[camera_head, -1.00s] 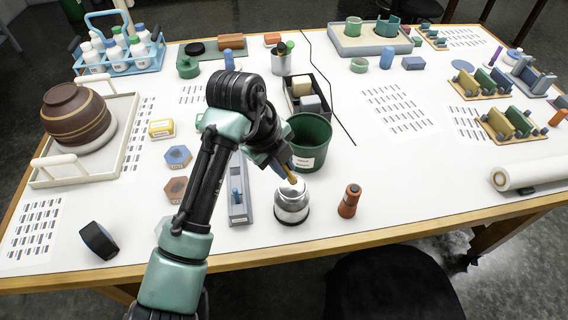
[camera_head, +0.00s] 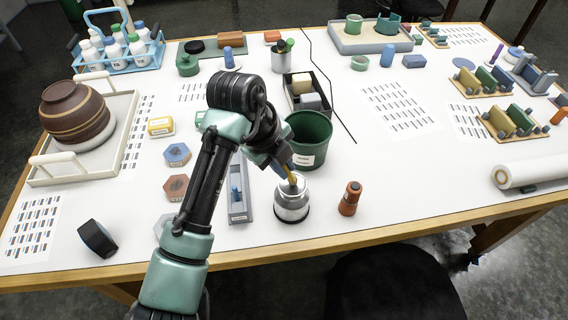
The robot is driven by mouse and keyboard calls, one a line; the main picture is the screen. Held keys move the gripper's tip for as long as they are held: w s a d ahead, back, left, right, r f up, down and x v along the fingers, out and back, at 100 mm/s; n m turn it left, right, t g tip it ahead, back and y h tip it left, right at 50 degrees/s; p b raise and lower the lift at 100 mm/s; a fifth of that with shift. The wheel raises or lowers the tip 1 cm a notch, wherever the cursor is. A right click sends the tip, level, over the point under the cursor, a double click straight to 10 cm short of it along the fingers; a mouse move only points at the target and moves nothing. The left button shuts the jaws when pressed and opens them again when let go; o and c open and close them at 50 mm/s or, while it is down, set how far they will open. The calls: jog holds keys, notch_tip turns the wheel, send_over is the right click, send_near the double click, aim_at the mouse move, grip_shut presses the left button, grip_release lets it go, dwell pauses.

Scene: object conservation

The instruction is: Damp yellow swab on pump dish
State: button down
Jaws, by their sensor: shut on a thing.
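The pump dish (camera_head: 291,203) is a silvery metal can with a domed top near the table's front edge. My gripper (camera_head: 287,164) is directly above it and shut on the yellow swab (camera_head: 292,177). The swab points down, with its lower end at the dish's top. I cannot tell how firmly it touches. The fingertips are small and partly hidden by the arm.
A dark green bin (camera_head: 310,140) stands just behind the dish. An orange-brown bottle (camera_head: 350,198) stands to its right, and a grey narrow tray (camera_head: 238,205) to its left. The table front right of the bottle is clear.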

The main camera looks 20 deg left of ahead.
jog(key=shift+f+b, duration=0.3)
jog(key=shift+f, duration=0.2)
dwell(0.8)
jog(key=shift+r+p, duration=2.6)
jog(key=shift+r, duration=1)
